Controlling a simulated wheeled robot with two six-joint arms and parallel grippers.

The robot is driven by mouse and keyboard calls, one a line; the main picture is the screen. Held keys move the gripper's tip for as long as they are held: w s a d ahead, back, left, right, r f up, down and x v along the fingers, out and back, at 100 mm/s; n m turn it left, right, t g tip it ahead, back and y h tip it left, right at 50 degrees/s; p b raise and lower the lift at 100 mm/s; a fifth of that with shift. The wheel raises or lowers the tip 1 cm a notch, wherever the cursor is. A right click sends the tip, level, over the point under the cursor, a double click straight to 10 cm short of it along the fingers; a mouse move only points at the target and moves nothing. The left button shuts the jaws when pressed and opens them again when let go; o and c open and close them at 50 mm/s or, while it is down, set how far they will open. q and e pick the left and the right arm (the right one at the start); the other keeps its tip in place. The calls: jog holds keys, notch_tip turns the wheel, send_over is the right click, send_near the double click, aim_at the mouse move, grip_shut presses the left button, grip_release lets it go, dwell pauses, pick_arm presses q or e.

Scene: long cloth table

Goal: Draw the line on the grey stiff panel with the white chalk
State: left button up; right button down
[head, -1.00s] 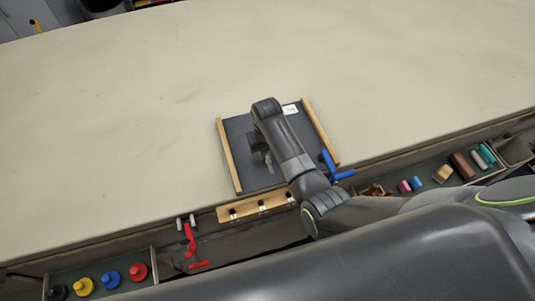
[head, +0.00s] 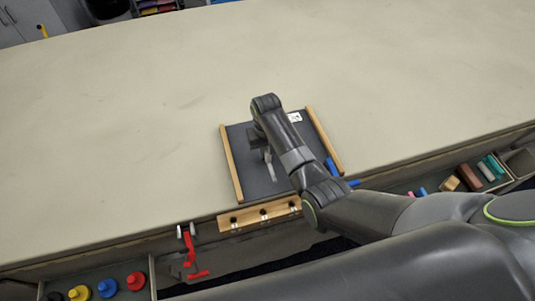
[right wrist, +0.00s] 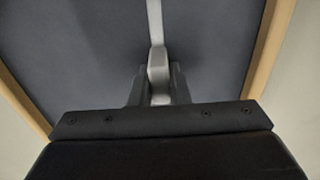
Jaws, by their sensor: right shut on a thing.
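The grey panel (head: 240,165) lies on the table near its front edge, with wooden strips along its left and right sides. My right gripper (head: 259,140) is over the panel's middle, shut on the white chalk (right wrist: 158,70), which stands between the fingers in the right wrist view. A narrow pale streak (head: 271,172) runs from under the gripper toward the front of the panel. In the right wrist view this streak (right wrist: 153,18) runs up from the chalk. The chalk's contact point is hidden. My left gripper is not in view.
A wooden strip with dark fittings (head: 262,215) sits at the table's front edge. A red clamp (head: 190,252) hangs left of it. A blue item (head: 331,167) is at the panel's right side. Colored knobs (head: 107,288) and small blocks (head: 468,177) lie in front trays. The table beyond is clear.

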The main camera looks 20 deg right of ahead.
jog(key=shift+w, duration=0.1)
jog(key=shift+w+b, duration=0.65)
jog(key=shift+w, duration=0.35)
jog(key=shift+w+b, duration=0.9)
jog(key=shift+w, duration=0.05)
